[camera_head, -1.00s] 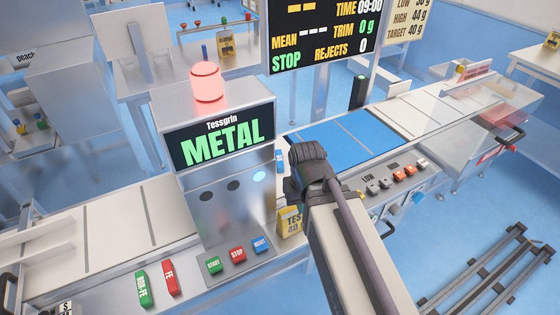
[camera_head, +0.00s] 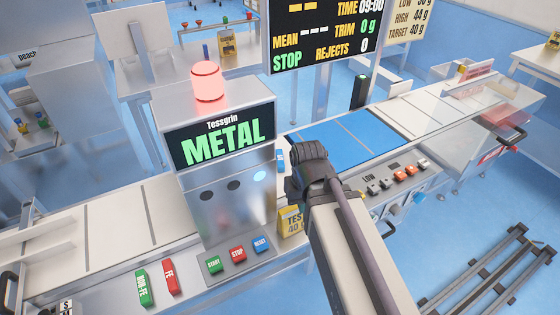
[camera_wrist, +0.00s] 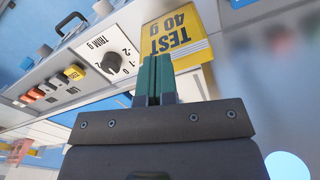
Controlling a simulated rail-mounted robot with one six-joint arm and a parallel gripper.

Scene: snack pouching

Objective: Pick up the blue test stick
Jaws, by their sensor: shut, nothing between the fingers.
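A small blue piece with a pale label (camera_head: 281,161) shows at the detector's right side, beside my wrist. It may be the blue test stick, but most of it is hidden. A green NON-FE stick (camera_head: 143,288) and a red FE stick (camera_head: 170,277) lie on the front ledge. My gripper (camera_wrist: 154,77) is shut and empty in the wrist view. Its green fingers overlap the lower edge of the yellow TEST 40 g card (camera_wrist: 180,38) in that view; contact cannot be told. In the head view my arm hides the fingers.
The metal detector (camera_head: 200,190) stands left of my arm, with START, STOP and RESET buttons (camera_head: 237,254) in front. A blue belt (camera_head: 345,138) runs behind my wrist. A control panel with a trim knob (camera_wrist: 115,62) and several buttons lies right of my arm.

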